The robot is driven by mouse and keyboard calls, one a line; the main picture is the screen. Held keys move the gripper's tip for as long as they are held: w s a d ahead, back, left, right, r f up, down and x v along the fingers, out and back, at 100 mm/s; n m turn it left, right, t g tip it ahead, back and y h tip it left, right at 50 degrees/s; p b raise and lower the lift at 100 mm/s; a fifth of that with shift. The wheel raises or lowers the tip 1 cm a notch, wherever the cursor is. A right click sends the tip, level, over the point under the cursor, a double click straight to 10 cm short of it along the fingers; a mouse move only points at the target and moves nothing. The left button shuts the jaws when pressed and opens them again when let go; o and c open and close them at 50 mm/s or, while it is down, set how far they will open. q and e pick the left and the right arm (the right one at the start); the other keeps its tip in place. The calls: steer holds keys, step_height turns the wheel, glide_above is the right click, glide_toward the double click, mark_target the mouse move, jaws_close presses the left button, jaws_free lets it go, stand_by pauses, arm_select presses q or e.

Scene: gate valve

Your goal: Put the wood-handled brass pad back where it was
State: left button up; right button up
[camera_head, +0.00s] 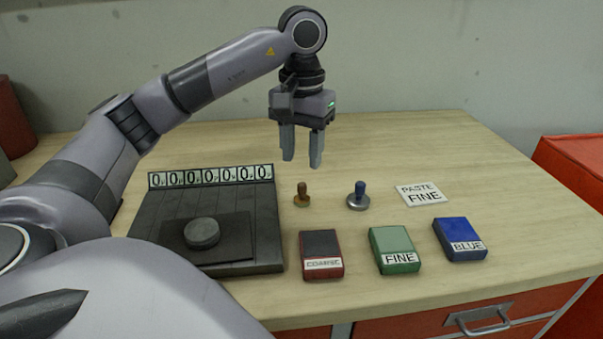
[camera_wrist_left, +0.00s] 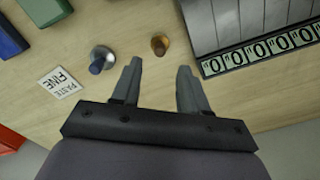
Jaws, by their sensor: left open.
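The wood-handled brass pad (camera_head: 302,195) stands upright on the wooden table, just right of the dark counter plate. It also shows in the left wrist view (camera_wrist_left: 159,45), ahead of and between the fingertips. My left gripper (camera_head: 302,163) is open and empty, pointing down above the table behind the pad. In the left wrist view its two fingers (camera_wrist_left: 157,68) are spread with nothing between them. The blue-handled steel pad (camera_head: 358,197) stands upright to the right of the brass one. My right gripper is in neither view.
A dark plate with a row of zero digits (camera_head: 210,176) and a grey disc (camera_head: 201,233) lies left. Red COARSE (camera_head: 321,253), green FINE (camera_head: 397,249) and BLUE (camera_head: 460,238) blocks line the front. A PASTE FINE card (camera_head: 421,194) lies right. The table's back right is clear.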

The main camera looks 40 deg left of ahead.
mark_target(302, 184)
arm_select(q)
steer(key=shift+r+p, duration=0.7)
steer(key=shift+r, duration=1.6)
